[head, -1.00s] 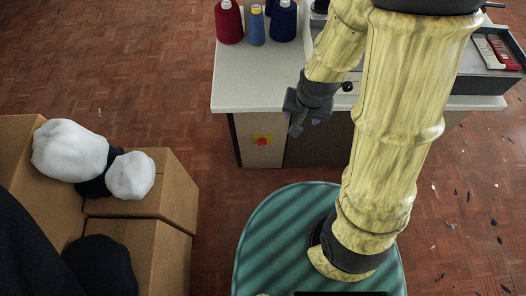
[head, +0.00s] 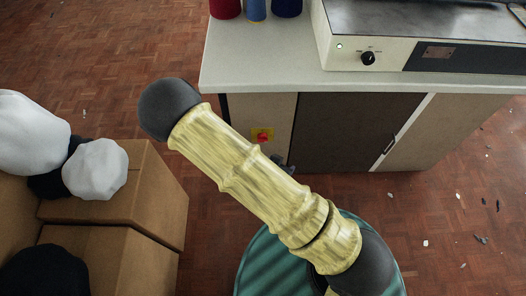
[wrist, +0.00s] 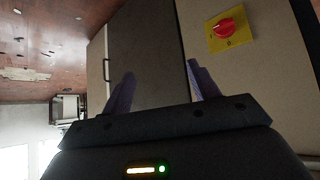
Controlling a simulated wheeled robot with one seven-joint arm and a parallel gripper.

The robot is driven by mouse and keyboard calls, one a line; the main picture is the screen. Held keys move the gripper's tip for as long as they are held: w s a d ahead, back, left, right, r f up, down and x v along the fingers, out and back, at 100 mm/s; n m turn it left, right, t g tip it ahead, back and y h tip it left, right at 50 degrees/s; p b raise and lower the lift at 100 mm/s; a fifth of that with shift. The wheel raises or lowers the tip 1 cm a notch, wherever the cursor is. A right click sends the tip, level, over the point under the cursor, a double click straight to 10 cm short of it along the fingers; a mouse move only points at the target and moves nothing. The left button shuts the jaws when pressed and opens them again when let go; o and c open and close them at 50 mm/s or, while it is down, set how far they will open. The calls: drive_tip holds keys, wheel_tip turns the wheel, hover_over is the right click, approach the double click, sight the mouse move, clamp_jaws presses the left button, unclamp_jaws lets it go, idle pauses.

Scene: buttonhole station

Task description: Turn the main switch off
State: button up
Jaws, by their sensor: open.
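The main switch (head: 263,136) is a red rotary knob on a yellow plate, on the cream front panel of the cabinet under the counter. In the wrist view the main switch (wrist: 225,27) is large at the upper right, beyond and to the right of my fingers. My gripper (wrist: 158,88) is open and empty, with its two purple fingers apart and pointing toward the cabinet front. It does not touch the switch. In the head view my arm hides most of the gripper; only a dark bit shows just right of and below the switch.
The cabinet has a dark door (head: 350,130) beside the switch panel. On the counter (head: 260,62) stand a machine with a black knob (head: 368,58) and several thread cones. Cardboard boxes (head: 150,195) with white and dark bundles stand at the left. Some floor between is clear.

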sight(263, 139)
drive_tip(key=a+f+n+t+y+b, duration=0.2)
drive_tip(key=f+n+t+b, duration=0.1)
drive_tip(key=f+t+b, duration=0.2)
drive_tip(key=a+f+n+t+y+b, duration=0.3)
drive_tip(key=f+t+b, duration=0.2)
drive_tip(key=f+b, duration=0.4)
drive_tip(key=shift+s+t+b, duration=0.3)
drive_tip(key=shift+s+b, duration=0.05)
drive_tip(key=shift+b, duration=0.5)
drive_tip(key=shift+w+a, duration=0.1)
drive_tip(key=shift+w, duration=0.05)
drive_tip(key=w+a+b, duration=0.1)
drive_tip(key=w+b, duration=0.4)
drive_tip(key=w, duration=1.2)
drive_tip(key=shift+w, duration=0.1)
drive_tip(key=c, duration=1)
drive_tip(key=shift+o, duration=0.2)
